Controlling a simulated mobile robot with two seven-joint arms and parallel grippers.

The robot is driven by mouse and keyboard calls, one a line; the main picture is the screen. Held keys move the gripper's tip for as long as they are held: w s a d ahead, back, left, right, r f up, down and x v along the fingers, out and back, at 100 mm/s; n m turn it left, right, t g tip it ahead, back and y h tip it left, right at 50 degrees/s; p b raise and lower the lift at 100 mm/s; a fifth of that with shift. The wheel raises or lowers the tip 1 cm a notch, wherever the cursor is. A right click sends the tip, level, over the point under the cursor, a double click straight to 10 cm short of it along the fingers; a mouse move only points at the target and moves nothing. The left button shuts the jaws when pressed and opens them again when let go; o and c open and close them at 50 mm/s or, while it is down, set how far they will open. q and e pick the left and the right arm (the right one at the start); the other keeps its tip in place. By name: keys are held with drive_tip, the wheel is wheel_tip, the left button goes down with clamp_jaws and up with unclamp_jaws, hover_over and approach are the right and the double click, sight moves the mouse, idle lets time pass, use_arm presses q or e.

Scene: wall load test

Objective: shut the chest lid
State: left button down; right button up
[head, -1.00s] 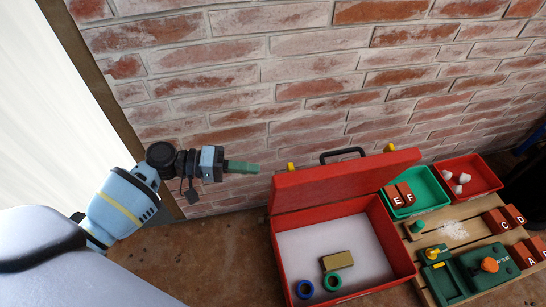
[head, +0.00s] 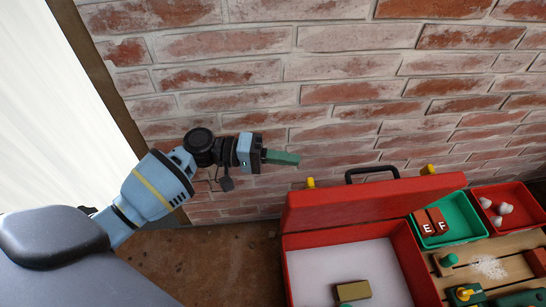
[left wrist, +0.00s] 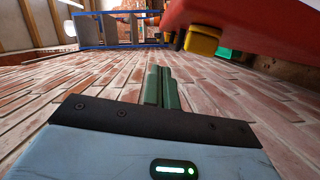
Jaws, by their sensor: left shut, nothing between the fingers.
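The red chest (head: 408,262) stands open on the floor by the brick wall, its pale inside showing. Its lid (head: 375,198) is raised at the back, with a black handle (head: 371,172) and yellow latches (head: 428,170) along its top edge. In the left wrist view the lid (left wrist: 262,22) and a yellow latch (left wrist: 203,40) show at upper right. My left gripper (head: 296,159) has green fingers, shut and empty, just above and left of the lid's left end, apart from it in the head view. The fingers also show in the left wrist view (left wrist: 160,88). My right gripper is not in view.
A gold block (head: 352,291) lies in the chest. At right, a green bin (head: 462,229) holds red blocks marked E and F, and a red bin (head: 527,212) holds white pieces, beside a wooden slatted surface (head: 470,268). The brick wall rises close behind the lid.

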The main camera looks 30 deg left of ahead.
sight(310, 180)
use_arm(q)
drive_tip(key=d, duration=0.3)
drive_tip(key=d+f, duration=0.1)
drive_tip(key=d, duration=0.1)
drive_tip(key=shift+s+d, duration=0.2)
drive_tip(key=shift+d, duration=0.1)
drive_tip(key=shift+s+d+f, duration=0.15)
drive_tip(key=shift+s+d, duration=0.2)
drive_tip(key=shift+s, duration=0.15)
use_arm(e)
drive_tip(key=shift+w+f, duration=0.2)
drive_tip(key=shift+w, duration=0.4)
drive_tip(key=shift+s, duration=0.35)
use_arm(q)
drive_tip(key=shift+s+d, duration=0.1)
drive_tip(key=shift+d, duration=0.05)
